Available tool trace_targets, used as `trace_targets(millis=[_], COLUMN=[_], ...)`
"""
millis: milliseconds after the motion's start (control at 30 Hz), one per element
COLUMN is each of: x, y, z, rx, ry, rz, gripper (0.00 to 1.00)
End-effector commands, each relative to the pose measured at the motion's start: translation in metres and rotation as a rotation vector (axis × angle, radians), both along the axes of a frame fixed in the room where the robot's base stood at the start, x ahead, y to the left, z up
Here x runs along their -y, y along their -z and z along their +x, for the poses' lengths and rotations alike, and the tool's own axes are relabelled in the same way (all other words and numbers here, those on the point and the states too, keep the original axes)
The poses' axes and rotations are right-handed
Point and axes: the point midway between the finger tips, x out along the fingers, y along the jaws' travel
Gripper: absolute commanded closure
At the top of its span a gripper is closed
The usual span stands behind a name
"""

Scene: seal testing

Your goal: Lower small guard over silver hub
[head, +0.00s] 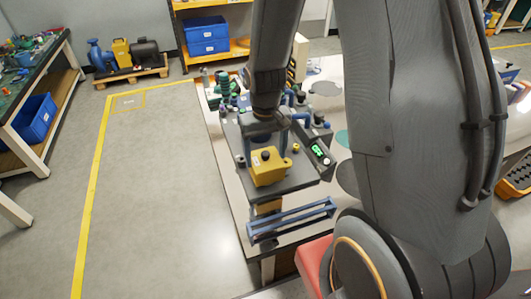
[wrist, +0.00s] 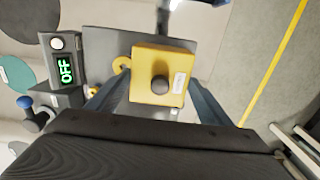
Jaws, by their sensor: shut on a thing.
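A small yellow box-shaped guard (head: 268,172) with a dark round knob on top is over the grey plate of the test rig. It also fills the middle of the wrist view (wrist: 150,55), with a white label beside the knob. My gripper (head: 264,146) is shut on the guard, its blue-grey fingers on either side of it, as the wrist view (wrist: 158,90) also shows. The guard looks roughly upright; I cannot tell whether it touches the plate. I cannot make out the silver hub; the guard or my arm may hide it.
A control box with a green OFF display (head: 318,151) stands right of the guard. A blue rail frame (head: 290,219) lies at the table's front edge. Several small fittings crowd the plate behind. The floor left of the table is clear.

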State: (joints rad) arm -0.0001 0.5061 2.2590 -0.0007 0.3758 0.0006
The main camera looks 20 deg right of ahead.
Motion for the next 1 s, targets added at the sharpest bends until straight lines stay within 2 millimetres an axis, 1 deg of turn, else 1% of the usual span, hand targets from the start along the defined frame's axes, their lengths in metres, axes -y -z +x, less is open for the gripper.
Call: trace_targets(millis=[167,367,400,467,500,833,1000], x=[0.0,0.0,0.0,0.0,0.0,0.0,0.0], y=[0.0003,0.0051,0.0047,0.0044,0.0044,0.0037,-0.0033], z=[0.0001,0.0001,0.0002,0.0001,0.0001,-0.0002,-0.0005], rx=[0.0,0.0,0.0,0.0,0.0,0.0,0.0], ry=[0.0,0.0,0.0,0.0,0.0,0.0,0.0], rz=[0.0,0.0,0.0,0.0,0.0,0.0,0.0], gripper=[0.56,0.56,0.22,0.12,0.05,0.05,0.05])
